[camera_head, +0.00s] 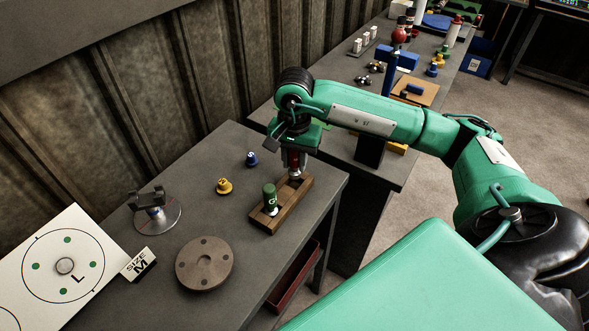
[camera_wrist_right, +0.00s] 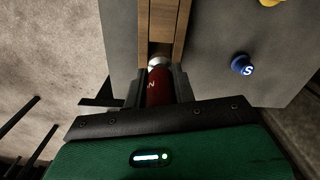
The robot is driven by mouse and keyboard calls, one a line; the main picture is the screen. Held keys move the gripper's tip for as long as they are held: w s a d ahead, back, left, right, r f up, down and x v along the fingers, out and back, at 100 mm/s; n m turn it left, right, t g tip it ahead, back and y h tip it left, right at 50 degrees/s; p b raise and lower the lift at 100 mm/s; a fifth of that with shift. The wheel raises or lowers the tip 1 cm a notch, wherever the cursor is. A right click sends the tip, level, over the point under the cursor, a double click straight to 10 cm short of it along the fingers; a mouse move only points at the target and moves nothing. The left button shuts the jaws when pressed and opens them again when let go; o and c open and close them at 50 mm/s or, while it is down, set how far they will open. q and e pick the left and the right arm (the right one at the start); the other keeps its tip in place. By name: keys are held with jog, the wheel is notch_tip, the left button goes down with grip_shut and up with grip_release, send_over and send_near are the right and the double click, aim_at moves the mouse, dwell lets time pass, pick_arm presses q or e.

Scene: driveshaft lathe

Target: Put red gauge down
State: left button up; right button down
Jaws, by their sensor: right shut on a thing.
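The red gauge (camera_wrist_right: 158,88) is between the jaws of my right gripper (camera_wrist_right: 158,90), which is shut on it. In the head view the red gauge (camera_head: 295,161) hangs below my right gripper (camera_head: 294,158), over the far end of a wooden holder (camera_head: 283,206). The gauge's silver tip is at the holder's slot in the right wrist view; I cannot tell whether it is seated. A green gauge (camera_head: 270,197) stands upright in the near end of the holder. My left gripper is not in view.
A yellow knob (camera_head: 224,186) and a blue knob (camera_head: 252,159) stand left of the holder. A round brown disc with holes (camera_head: 204,263), a small stand (camera_head: 157,213) and a SIZE M block (camera_head: 138,264) are nearer. The table's right edge is close to the holder.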

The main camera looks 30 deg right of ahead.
aim_at(294, 173)
notch_tip(294, 173, down, 4)
jog(key=shift+f+p, duration=0.1)
jog(key=shift+p, duration=0.3)
jog(key=shift+f, duration=0.3)
jog(key=c, duration=1.1)
grip_release()
jog(key=shift+c, duration=0.2)
jog(key=shift+r, duration=0.1)
